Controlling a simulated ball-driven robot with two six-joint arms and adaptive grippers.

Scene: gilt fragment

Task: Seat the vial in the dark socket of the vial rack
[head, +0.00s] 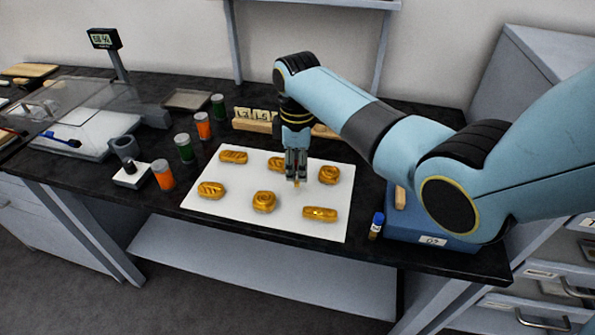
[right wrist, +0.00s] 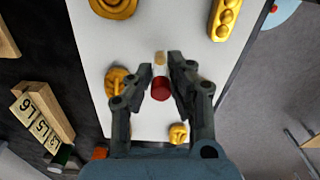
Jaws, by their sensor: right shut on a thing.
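My right gripper (head: 297,174) is shut on a small vial above the white sheet. In the right wrist view the gripper (right wrist: 172,78) has its fingers on either side of the vial (right wrist: 159,58), which has a red cap and an amber body. In the head view the fingers mostly hide the vial. Another vial (head: 376,226), with a blue cap, stands right of the sheet. I cannot clearly make out the vial rack or its dark socket; a wooden piece (head: 325,131) partly hidden behind my right arm may be it. My left gripper is not in view.
Several golden pastry-like pieces (head: 264,201) lie on the white sheet (head: 235,210). A wooden holder with numbered tiles (head: 252,125) stands behind it. Orange and green jars (head: 184,148) line its left side.

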